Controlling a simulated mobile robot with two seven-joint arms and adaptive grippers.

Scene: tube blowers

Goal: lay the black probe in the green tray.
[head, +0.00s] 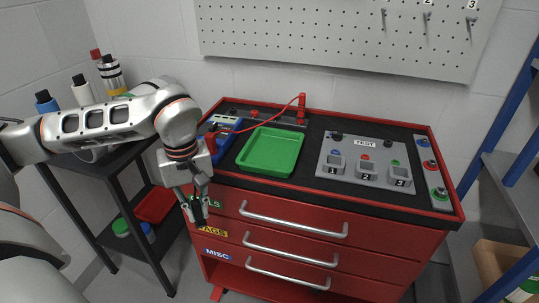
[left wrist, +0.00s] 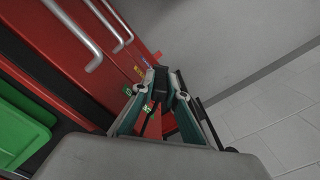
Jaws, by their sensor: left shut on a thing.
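The green tray (head: 270,152) lies empty on the black top of the red tool cart, left of its middle. It also shows at the left edge of the left wrist view (left wrist: 18,135). My left gripper (head: 200,214) is in front of the cart's left side, below the top's edge, pointing down. It is shut on a dark, slim thing, which I take to be the black probe (left wrist: 160,82); it shows between the fingertips in the left wrist view, mostly hidden by the fingers. My right gripper is not in view.
A blue meter (head: 226,124) stands left of the tray, with a red lead (head: 270,113) arching to a red post (head: 302,103). A grey TEST panel (head: 365,162) lies right of the tray. Drawer handles (head: 293,219) stick out in front. A dark side table with bottles stands left.

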